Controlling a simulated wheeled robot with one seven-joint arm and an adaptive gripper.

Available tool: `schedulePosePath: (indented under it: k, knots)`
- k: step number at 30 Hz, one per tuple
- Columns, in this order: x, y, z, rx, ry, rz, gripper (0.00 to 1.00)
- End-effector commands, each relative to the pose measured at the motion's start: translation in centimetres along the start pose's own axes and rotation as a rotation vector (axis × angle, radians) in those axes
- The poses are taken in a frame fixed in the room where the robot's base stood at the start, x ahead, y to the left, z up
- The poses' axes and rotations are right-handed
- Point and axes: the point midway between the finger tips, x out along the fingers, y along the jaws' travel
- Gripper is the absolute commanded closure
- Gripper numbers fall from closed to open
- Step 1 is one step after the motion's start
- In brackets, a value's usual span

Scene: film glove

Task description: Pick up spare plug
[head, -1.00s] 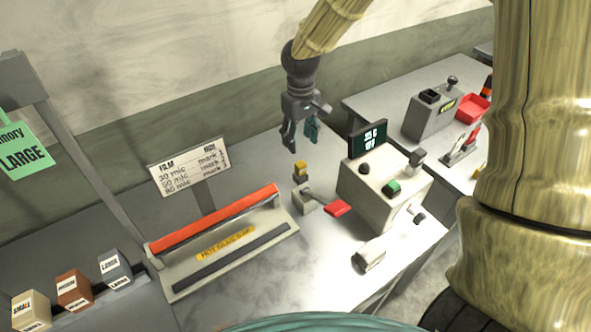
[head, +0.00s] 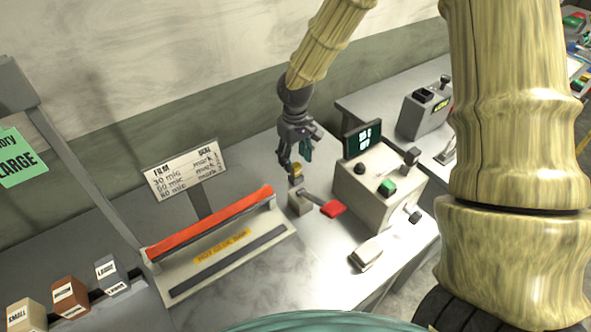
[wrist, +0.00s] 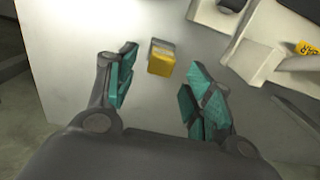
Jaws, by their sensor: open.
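The small block with a yellow top and grey lower part, apparently the spare plug (head: 297,171), stands on the grey bench behind the red-handled lever. It also shows in the wrist view (wrist: 161,58), ahead of the gap between the fingertips. My gripper (head: 294,160) points down just above it, partly overlapping its top in the head view. The teal-padded fingers (wrist: 163,80) are open and empty, one on each side of the plug's line. Contact with the plug is not visible.
The red-handled lever (head: 331,209) stands close in front of the plug. The control box with a screen (head: 376,188) is to the right. The hot sealer bar (head: 212,222) and film sign (head: 187,168) are to the left.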

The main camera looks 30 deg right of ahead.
Motion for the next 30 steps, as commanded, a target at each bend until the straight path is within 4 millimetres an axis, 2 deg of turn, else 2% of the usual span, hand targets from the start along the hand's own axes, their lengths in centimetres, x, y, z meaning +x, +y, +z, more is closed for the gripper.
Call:
schedulePosePath:
  k: [15,26,30]
  knots:
    - [4.3,0.0,0.5,-0.002,-0.002,0.001,0.48]
    - [4.8,0.0,0.5,-0.003,-0.001,0.001,0.48]
    - [4.8,0.0,0.5,-0.003,-0.001,0.001,0.74]
